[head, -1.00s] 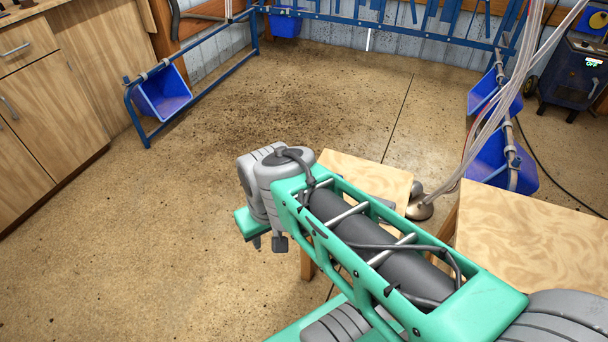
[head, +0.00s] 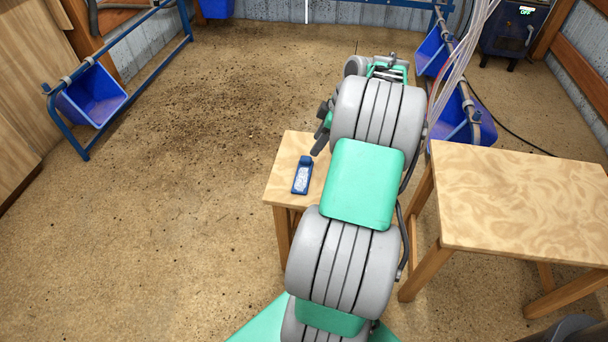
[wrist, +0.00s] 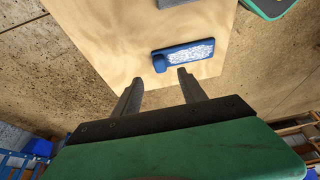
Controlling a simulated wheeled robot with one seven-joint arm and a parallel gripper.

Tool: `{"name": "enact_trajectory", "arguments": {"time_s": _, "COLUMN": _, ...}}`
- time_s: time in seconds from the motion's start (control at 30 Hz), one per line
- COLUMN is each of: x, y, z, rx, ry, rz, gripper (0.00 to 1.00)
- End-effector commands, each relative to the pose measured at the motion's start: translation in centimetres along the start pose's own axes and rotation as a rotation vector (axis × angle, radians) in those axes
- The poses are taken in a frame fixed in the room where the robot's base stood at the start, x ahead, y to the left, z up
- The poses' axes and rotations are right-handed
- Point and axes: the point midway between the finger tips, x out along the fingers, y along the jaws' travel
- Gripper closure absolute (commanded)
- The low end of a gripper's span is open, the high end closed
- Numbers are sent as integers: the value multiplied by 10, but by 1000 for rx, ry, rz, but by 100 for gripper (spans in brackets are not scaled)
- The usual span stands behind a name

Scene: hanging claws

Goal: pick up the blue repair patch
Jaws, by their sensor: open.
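The blue repair patch (head: 302,177) lies flat near the left edge of a small wooden table (head: 284,181). It has a pale speckled face and a blue tab at one end. In the wrist view the patch (wrist: 184,55) lies beyond the fingertips, close to the table's edge. My gripper (wrist: 159,78) is open and empty, with its two dark fingers apart and not touching the patch. In the head view my gripper (head: 320,130) shows only in part, just above and right of the patch. My arm hides much of the small table.
A larger wooden table (head: 530,205) stands to the right. Pale cables (head: 462,65) hang behind my arm. Blue bins (head: 92,97) hang on blue rails at the left, and others hang at the back right. The floor left of the small table is clear.

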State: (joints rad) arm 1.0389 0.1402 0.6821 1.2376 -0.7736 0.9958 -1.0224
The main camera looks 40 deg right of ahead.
Motion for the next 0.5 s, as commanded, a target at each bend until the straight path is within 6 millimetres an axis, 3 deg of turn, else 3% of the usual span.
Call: {"name": "enact_trajectory", "arguments": {"time_s": 0.5, "x": 73, "y": 0, "z": -1, "rx": 1, "ry": -1, "rz": 2, "gripper": 51}}
